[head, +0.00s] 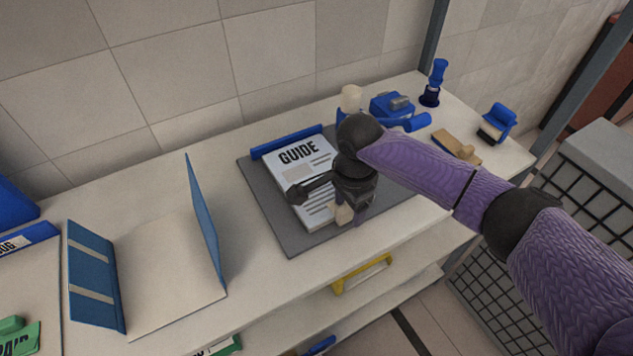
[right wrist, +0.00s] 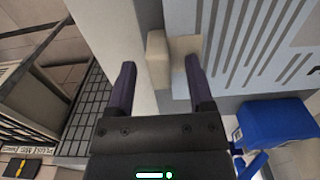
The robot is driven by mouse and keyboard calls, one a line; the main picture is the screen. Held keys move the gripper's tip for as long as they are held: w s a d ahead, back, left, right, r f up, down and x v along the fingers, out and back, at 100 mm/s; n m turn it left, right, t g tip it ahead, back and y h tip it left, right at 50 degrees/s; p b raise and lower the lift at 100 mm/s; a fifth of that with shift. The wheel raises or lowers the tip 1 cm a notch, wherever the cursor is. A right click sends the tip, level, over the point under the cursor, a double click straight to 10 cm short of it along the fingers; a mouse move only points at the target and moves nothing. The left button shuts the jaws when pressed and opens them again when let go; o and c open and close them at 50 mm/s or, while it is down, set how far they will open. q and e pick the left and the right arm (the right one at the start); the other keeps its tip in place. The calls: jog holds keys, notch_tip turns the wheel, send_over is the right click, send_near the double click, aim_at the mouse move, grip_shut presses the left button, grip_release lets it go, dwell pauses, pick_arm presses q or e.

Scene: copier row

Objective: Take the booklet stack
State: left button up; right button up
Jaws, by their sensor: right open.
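The booklet stack (head: 296,165), white with "GUIDE" on its top sheet, lies flat on a grey mat (head: 277,228) against a blue bar (head: 286,142). My right gripper (head: 350,208) is over the stack's right front side and hides part of it. In the right wrist view, its two purple fingers (right wrist: 160,80) are apart. The stack's printed lines (right wrist: 255,40) show to the right of them. Small beige blocks (right wrist: 157,55) show between the fingertips; whether the fingers touch them is unclear. My left gripper is out of view.
A blue open-sided stand (head: 97,275) with an upright panel is on the counter at left. Blue tools (head: 391,105), a blue stamp (head: 431,85) and a wooden piece (head: 456,146) sit at the back right. A wire-sided cart (head: 560,210) stands at right. The counter's front strip is clear.

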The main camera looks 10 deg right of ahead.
jog(key=shift+r, duration=0.1)
grip_shut()
dwell(1.3)
